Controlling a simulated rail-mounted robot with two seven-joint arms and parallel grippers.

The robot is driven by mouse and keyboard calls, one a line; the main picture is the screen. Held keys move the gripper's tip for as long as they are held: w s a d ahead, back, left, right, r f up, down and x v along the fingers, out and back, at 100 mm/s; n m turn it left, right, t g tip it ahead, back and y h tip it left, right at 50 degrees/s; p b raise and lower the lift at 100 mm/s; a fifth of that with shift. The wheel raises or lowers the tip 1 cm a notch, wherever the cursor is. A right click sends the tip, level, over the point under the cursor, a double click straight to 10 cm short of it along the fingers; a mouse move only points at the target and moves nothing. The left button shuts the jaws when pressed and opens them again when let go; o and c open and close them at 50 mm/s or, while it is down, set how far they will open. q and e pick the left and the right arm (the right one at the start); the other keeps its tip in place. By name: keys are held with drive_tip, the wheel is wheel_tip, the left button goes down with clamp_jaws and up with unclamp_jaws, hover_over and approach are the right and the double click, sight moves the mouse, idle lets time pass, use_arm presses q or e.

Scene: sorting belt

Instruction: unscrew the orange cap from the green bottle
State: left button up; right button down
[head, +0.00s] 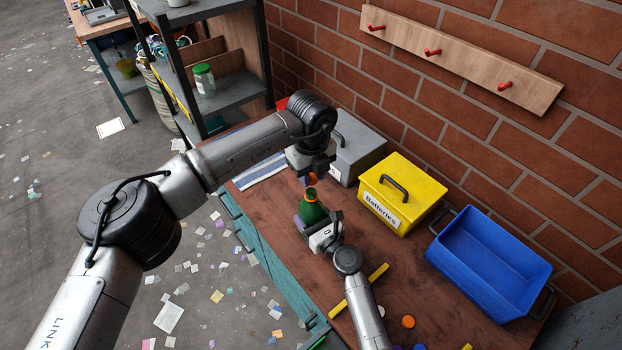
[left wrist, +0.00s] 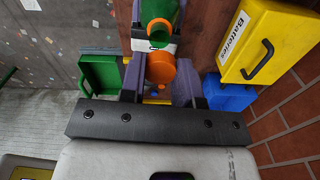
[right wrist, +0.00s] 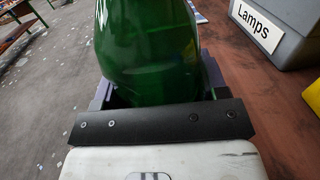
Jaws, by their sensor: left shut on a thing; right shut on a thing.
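The green bottle (head: 312,208) stands upright near the bench's left edge. My right gripper (head: 322,234) is shut around its body, and the glass fills the right wrist view (right wrist: 148,45). The orange cap (head: 311,179) is above the bottle's neck, between the fingers of my left gripper (head: 309,172), which is shut on it. In the left wrist view the cap (left wrist: 160,69) looks apart from the bottle (left wrist: 160,12), whose open green mouth shows with an orange band at the neck. The left fingertips are partly hidden in the head view.
A yellow Batteries box (head: 402,193), a blue bin (head: 490,262) and a grey Lamps box (head: 357,148) stand along the wall side. A yellow bar (head: 358,290) and an orange disc (head: 408,321) lie on the bench. A shelf (head: 238,92) stands behind my left arm.

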drive_tip(key=shift+c, duration=0.4)
unclamp_jaws()
drive_tip(key=shift+s, duration=0.1)
